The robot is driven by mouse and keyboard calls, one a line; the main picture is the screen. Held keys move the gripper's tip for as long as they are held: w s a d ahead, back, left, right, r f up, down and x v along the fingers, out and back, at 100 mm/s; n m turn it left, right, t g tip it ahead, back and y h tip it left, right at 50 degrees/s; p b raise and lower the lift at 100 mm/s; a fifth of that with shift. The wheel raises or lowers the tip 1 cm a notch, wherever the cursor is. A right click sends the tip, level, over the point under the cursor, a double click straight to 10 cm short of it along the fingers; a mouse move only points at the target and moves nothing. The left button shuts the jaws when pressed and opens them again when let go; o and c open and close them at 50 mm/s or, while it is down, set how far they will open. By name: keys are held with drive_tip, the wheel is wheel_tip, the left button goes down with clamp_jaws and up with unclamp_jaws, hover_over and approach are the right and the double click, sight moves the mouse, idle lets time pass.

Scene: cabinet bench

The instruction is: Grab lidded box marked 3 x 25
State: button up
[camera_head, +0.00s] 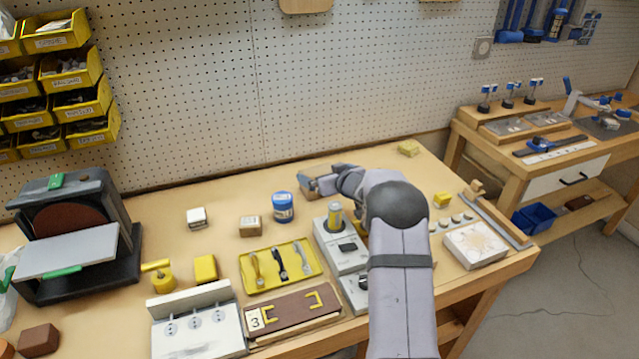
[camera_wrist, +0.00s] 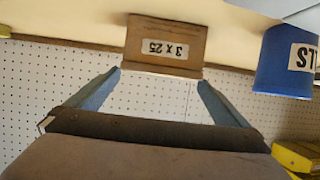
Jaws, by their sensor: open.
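The box marked 3 x 25 (camera_wrist: 165,48) is brown with a white label, which reads upside down in the wrist view. It sits straight ahead of my gripper (camera_wrist: 160,82), whose two blue-grey fingers are spread apart and empty. The fingertips are close to the box's near edge, one toward each side; whether they touch it I cannot tell. In the head view my gripper (camera_head: 312,184) is low over the back of the bench, behind and right of a blue tin (camera_head: 283,208). A small brown patch there is probably the box, largely hidden by the gripper.
The blue tin (camera_wrist: 286,62) stands to the right of the box in the wrist view. Another small box (camera_head: 249,226) and a white-topped one (camera_head: 196,217) stand further left. A yellow tray (camera_head: 262,291) holds tools in front. The pegboard (camera_head: 240,100) rises behind.

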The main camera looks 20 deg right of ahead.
drive_tip(key=shift+f, duration=0.6)
wheel_tip(320, 180, down, 3)
drive_tip(key=shift+r, duration=0.2)
drive_tip(key=shift+x, duration=0.85)
drive_tip(key=shift+w, duration=0.6)
drive_tip(key=c, duration=1)
drive_tip(key=shift+c, duration=1.3)
drive_tip(key=shift+r, duration=0.2)
